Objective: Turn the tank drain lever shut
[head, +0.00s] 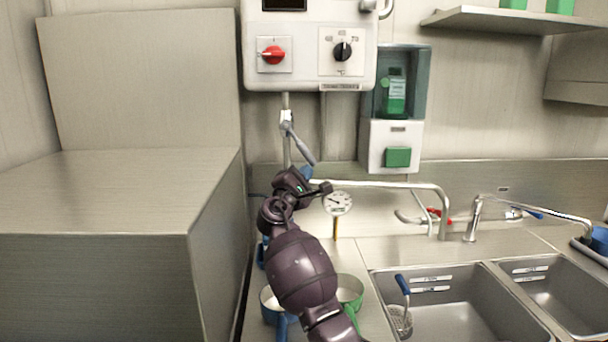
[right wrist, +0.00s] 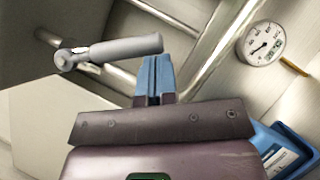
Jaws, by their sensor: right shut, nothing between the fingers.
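The drain lever (head: 301,145) has a grey cylindrical handle and sits on a pivot on the upright pipe under the white control box. In the head view its handle slants down to the right. In the right wrist view the lever (right wrist: 125,48) runs from its pivot at left to its free end just above my fingertips. My right gripper (head: 306,172) is at the lower end of the handle. In the right wrist view its blue fingers (right wrist: 154,72) are together and empty; I cannot tell whether they touch the handle. My left gripper is not in view.
The control box (head: 307,75) with a red knob hangs above. A green-fronted dispenser (head: 390,145) is right of the lever. A dial thermometer (head: 338,203) and a faucet pipe (head: 400,185) stand close to my right wrist. Pans (head: 350,290) and sinks (head: 460,310) lie below. A large steel block (head: 120,250) fills the left.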

